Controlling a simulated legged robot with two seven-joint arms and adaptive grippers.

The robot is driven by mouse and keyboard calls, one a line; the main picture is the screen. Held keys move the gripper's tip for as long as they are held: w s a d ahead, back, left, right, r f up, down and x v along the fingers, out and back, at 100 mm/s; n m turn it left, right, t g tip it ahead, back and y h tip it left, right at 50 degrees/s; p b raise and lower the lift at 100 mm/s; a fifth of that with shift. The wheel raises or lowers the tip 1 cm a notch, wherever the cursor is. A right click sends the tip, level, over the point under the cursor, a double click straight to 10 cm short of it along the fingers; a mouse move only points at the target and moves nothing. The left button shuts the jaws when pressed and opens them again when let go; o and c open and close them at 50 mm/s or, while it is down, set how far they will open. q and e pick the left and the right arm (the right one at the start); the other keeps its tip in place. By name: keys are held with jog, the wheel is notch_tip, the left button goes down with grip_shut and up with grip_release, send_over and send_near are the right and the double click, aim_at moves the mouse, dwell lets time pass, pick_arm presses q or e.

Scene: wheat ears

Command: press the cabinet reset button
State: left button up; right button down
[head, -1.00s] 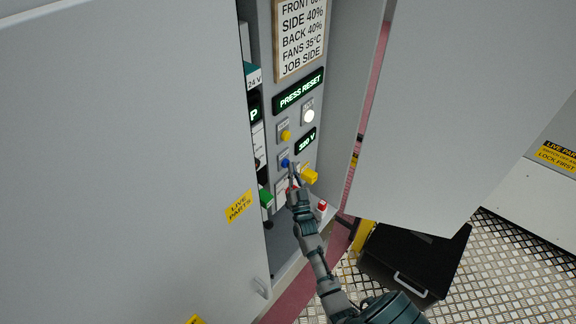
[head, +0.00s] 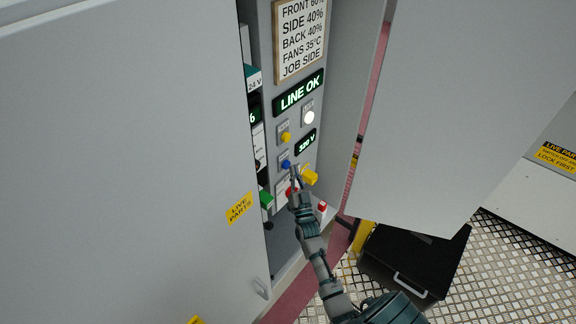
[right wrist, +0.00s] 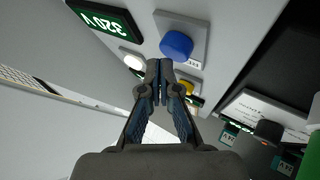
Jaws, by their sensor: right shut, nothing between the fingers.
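The blue button (head: 285,164) sits on the grey panel inside the open cabinet, on a small square plate. In the right wrist view the blue button (right wrist: 176,45) is large, just beyond my fingertips and a little to their right. My right gripper (head: 294,170) is shut and empty, close to the button; a small gap seems to show between them. The closed fingers (right wrist: 159,68) also show in the right wrist view. The display (head: 298,92) reads "LINE OK". My left gripper is not in view.
A yellow button (head: 286,137), a white lit lamp (head: 309,117) and a "320 V" display (head: 305,142) are above. A yellow part (head: 310,177) is close to the right of my gripper. Open cabinet doors stand left (head: 120,160) and right (head: 460,110).

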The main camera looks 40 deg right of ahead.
jog(key=shift+s+d, duration=0.1)
jog(key=shift+s, duration=0.2)
jog(key=s+p, duration=0.1)
jog(key=s, duration=0.1)
jog(key=s+d+p, duration=0.1)
jog(key=s, duration=0.1)
jog(key=shift+s+d, duration=0.2)
jog(key=shift+s, duration=0.2)
dwell(0.7)
